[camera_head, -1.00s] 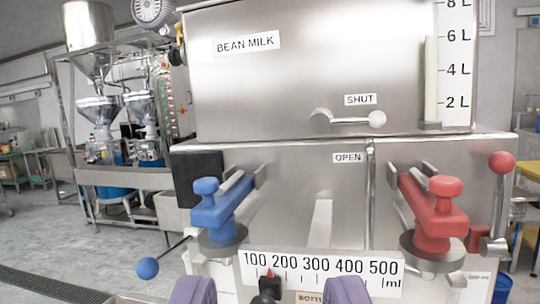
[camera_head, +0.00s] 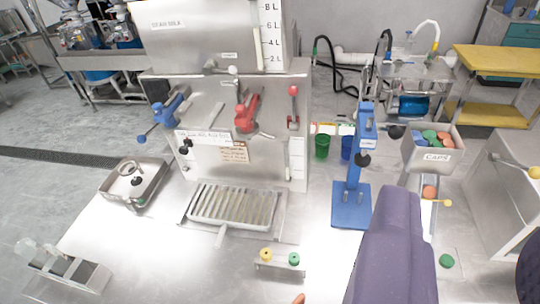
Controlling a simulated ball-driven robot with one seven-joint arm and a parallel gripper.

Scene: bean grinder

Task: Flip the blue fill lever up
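The blue fill lever shows at the left front of the steel bean milk machine. Its blue ball knob (camera_head: 142,139) sits at the end of a thin rod, below and left of the blue valve handle (camera_head: 163,113). The rod slants down to the left, so the knob end is low. The lever stands clear with nothing touching it. A large purple part of mine covers the lower right. I see no gripper fingertips, so whether my gripper is open or shut does not show.
A red valve handle (camera_head: 246,110) and a red-knobbed lever (camera_head: 293,91) are on the machine's right half. A slotted tray (camera_head: 232,207), a steel pan (camera_head: 135,184), a blue press (camera_head: 352,190) and a caps bin (camera_head: 432,150) stand on the worktop.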

